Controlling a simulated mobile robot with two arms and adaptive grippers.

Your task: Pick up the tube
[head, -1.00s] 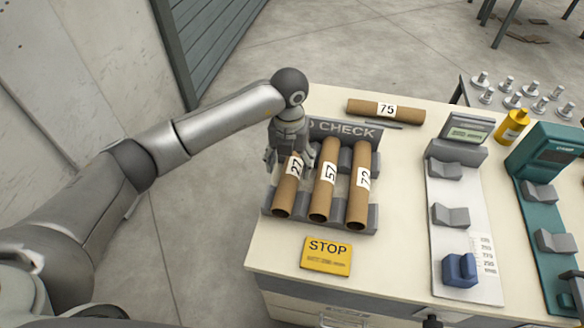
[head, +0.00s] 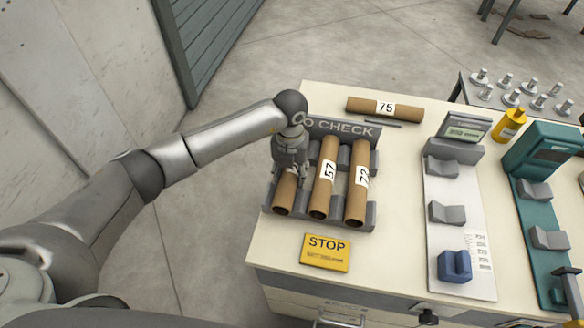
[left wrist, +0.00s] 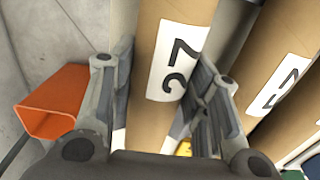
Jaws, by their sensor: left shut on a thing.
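The leftmost brown cardboard tube (head: 285,196) lies in the grey "TO CHECK" rack, and my left gripper (head: 288,174) is over its upper part. In the left wrist view the tube (left wrist: 150,110) runs between the two fingers of the left gripper (left wrist: 164,85), one on each side, shut on it. My right gripper is not in view.
A tube marked 75 (head: 384,108) lies behind the rack. A yellow STOP sign (head: 326,252) is in front. A white device (head: 460,200) and a teal device (head: 541,205) stand to the right. An orange open-ended object (left wrist: 50,100) shows in the left wrist view.

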